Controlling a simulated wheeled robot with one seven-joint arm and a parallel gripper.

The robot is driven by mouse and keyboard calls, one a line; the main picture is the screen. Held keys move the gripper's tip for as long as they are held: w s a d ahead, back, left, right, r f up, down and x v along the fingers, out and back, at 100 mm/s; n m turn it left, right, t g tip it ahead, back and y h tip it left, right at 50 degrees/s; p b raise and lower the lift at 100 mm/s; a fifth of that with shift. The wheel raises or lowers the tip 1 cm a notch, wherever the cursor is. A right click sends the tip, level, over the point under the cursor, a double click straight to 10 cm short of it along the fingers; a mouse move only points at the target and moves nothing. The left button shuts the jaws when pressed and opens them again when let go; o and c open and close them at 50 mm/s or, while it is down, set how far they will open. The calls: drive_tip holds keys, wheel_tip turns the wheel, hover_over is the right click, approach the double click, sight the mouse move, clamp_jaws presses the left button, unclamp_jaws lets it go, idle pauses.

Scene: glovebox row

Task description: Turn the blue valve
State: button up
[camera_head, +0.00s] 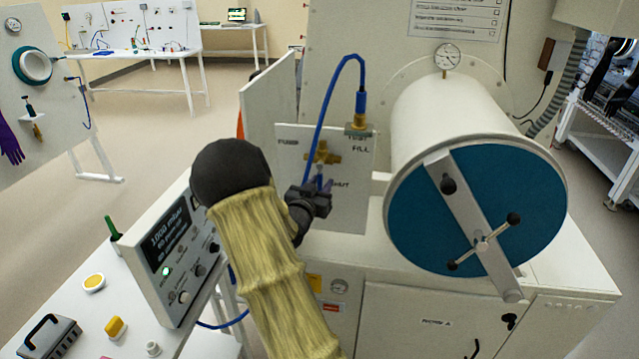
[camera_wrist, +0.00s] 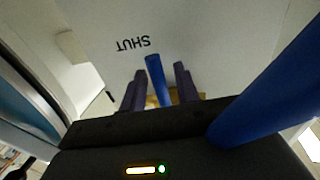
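The valve's blue handle (camera_head: 319,182) is on the white panel (camera_head: 352,210) beside the round chamber, below a brass valve body (camera_head: 323,153). In the wrist view the blue handle (camera_wrist: 157,78) stands between the two dark fingers of my gripper (camera_wrist: 160,88), with a gap on each side. The upside-down word SHUT is printed on the panel near the handle's free end. In the head view my gripper (camera_head: 318,188) is at the handle, partly covering it and the panel's lettering. The gripper is open around the handle; no contact is visible.
A blue hose (camera_head: 328,100) arches above the valve and passes close by my gripper on the right of the wrist view (camera_wrist: 270,90). The white chamber (camera_head: 450,105) with its teal door (camera_head: 410,215) stands right of the panel. A control box (camera_head: 175,255) stands at the left.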

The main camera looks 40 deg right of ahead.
clamp_jaws()
drive_tip(key=shift+w+a+f+m+b, duration=0.15)
drive_tip(key=shift+m+b, duration=0.15)
drive_tip(key=shift+b, duration=0.25)
drive_tip(key=shift+w+a+m+b, duration=0.2)
drive_tip(key=shift+m+b, duration=0.3)
drive_tip(key=shift+b, duration=0.2)
drive_tip(key=m+b, duration=0.1)
drive_tip(key=b, duration=0.1)
drive_tip(key=w+a+m+y+b, duration=0.1)
drive_tip(key=m+b, duration=0.1)
drive_tip(key=w+r+m+b, duration=0.1)
drive_tip(key=m+b, duration=0.1)
drive_tip(key=shift+a+r+y, duration=0.1)
drive_tip(key=shift+a+y, duration=0.25)
drive_tip(key=shift+y, duration=0.05)
drive_tip(key=shift+w+a+r+m+y+b, duration=0.25)
drive_tip(key=shift+r+m+b, duration=0.4)
drive_tip(key=shift+m, duration=0.4)
drive_tip(key=shift+w+a+r+m+y+b, duration=0.15)
drive_tip(key=shift+w+a+r+m+b, duration=0.2)
drive_tip(key=shift+m+b, duration=0.55)
